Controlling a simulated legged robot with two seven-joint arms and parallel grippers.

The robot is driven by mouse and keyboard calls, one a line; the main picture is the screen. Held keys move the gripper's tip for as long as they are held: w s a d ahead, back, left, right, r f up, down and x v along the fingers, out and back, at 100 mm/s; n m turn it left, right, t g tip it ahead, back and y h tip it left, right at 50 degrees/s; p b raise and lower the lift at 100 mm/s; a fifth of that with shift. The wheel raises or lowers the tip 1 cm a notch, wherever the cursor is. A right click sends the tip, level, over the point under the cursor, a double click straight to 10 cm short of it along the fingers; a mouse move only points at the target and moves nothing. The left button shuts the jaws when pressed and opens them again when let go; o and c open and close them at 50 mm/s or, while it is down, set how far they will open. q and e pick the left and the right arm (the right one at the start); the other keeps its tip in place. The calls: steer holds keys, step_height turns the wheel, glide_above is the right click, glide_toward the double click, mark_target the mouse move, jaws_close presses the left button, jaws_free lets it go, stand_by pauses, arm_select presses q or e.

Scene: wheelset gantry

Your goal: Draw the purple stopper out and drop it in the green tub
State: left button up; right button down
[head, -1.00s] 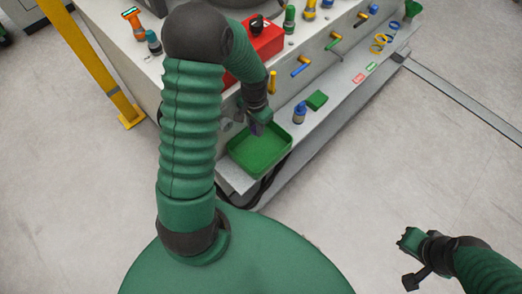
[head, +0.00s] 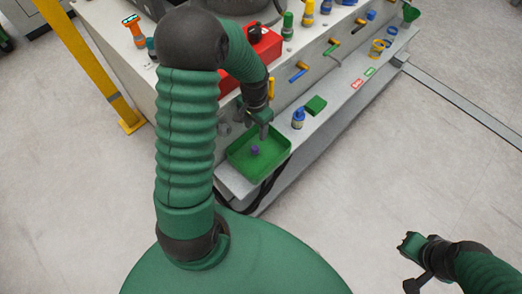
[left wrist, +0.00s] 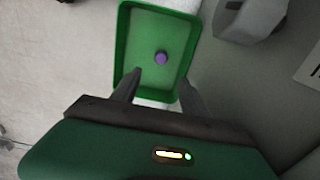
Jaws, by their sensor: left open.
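The purple stopper (head: 255,150) lies in the green tub (head: 277,164), apart from the tub's walls. In the left wrist view the stopper (left wrist: 161,58) rests on the floor of the tub (left wrist: 122,40). My left gripper (head: 265,130) is above the tub, open and empty. In the left wrist view its fingers (left wrist: 160,82) are spread, with the stopper beyond them. My right gripper (head: 412,262) is over the bare floor at the lower right, far from the tub; its jaw state is unclear.
A blue bottle (head: 298,118) and a green block (head: 316,104) stand on the ledge right of the tub. A red box (head: 262,55) sits on the machine top. A yellow post (head: 88,62) stands at the left.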

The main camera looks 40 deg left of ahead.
arm_select(q)
step_height(320, 180, up, 14)
steer(key=p, duration=0.3)
steer(key=shift+f, duration=0.2)
steer(key=shift+a, duration=0.1)
